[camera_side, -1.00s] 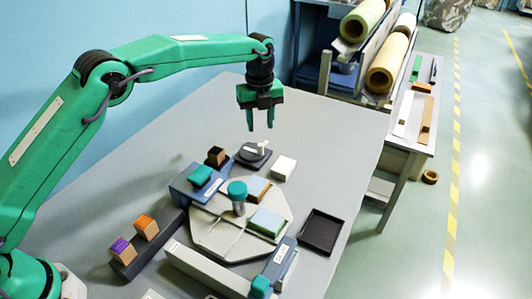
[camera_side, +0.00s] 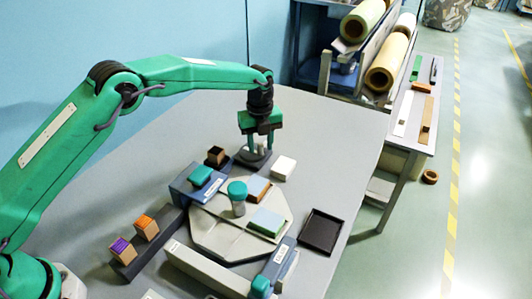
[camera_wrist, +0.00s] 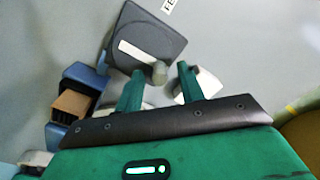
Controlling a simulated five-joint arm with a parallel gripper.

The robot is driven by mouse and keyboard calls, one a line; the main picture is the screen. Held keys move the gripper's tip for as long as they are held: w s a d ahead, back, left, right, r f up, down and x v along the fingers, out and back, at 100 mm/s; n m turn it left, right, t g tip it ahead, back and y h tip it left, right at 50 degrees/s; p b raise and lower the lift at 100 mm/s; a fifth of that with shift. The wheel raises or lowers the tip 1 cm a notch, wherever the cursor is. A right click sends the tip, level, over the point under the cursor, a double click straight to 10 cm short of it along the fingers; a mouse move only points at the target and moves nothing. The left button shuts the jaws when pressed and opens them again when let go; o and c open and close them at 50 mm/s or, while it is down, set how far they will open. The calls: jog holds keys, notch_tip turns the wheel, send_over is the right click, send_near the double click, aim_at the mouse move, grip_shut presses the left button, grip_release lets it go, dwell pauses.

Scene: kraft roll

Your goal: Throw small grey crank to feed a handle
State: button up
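The small grey crank shows in the side view as a dark base (camera_side: 248,161) near the back of the table. In the wrist view its dark square plate (camera_wrist: 152,28) carries a pale lever arm (camera_wrist: 138,50) and an upright grey knob (camera_wrist: 160,72). My gripper (camera_side: 260,148) is lowered over the crank, pointing down. In the wrist view my gripper (camera_wrist: 161,77) is open, with its two green fingers spread on either side of the knob. Gaps show between knob and fingers. The fingertips partly hide the crank in the side view.
A white block (camera_side: 284,167) stands close to the right of the crank, and a blue box (camera_side: 196,184) with a teal knob stands front-left. A pale round turntable (camera_side: 228,232) with a teal-topped post lies in front. A black tray (camera_side: 321,232) is at right. Bare table lies behind.

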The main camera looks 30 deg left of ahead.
aim_at(256, 145)
grip_shut()
jog(key=shift+n, duration=0.3)
jog(key=n, duration=0.2)
jog(key=w+n, duration=0.1)
jog(key=n, duration=0.1)
jog(key=shift+a, duration=0.1)
jog(key=n, duration=0.3)
jog(key=w+n, duration=0.1)
jog(key=shift+a+n, duration=0.3)
jog(key=shift+a, duration=0.05)
jog(key=n, duration=0.3)
jog(key=a+n, duration=0.1)
jog(key=shift+w+r, duration=0.1)
jog(key=shift+w, duration=0.2)
jog(key=n, duration=0.2)
jog(key=a+n, duration=0.1)
jog(key=n, duration=0.2)
